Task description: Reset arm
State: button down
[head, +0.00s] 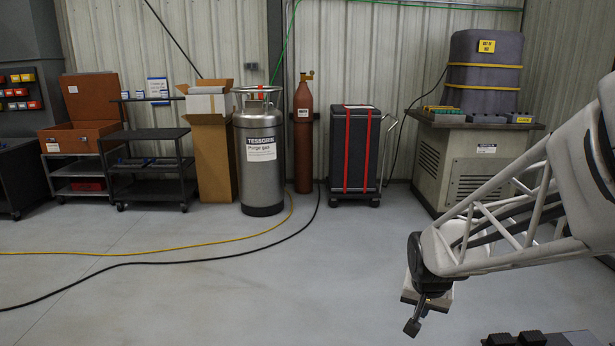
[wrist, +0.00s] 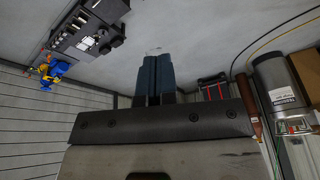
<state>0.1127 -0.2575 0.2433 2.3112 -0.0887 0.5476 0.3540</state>
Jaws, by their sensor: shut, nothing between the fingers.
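My gripper (head: 413,327) hangs at the end of my white truss arm, at the lower right of the head view, above the grey floor. In the wrist view the two dark fingers (wrist: 156,72) lie side by side, shut and empty. Nothing touches the fingertips. The arm reaches in from the right edge of the head view.
A steel purge gas cylinder (head: 259,160), a red-brown cylinder (head: 303,140) and a black strapped case (head: 355,150) stand along the back wall. A grey machine cabinet (head: 465,165) stands behind my arm. Yellow and black hoses cross the floor at left. The middle floor is clear.

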jog(key=s+a+r+n, duration=0.2)
jog(key=s+r, duration=0.3)
jog(key=s, duration=0.5)
jog(key=s+a+r+n, duration=0.2)
jog(key=s+a+r, duration=0.2)
jog(key=s, duration=0.7)
jog(key=shift+r+g+y, duration=0.3)
jog(key=shift+r, duration=0.05)
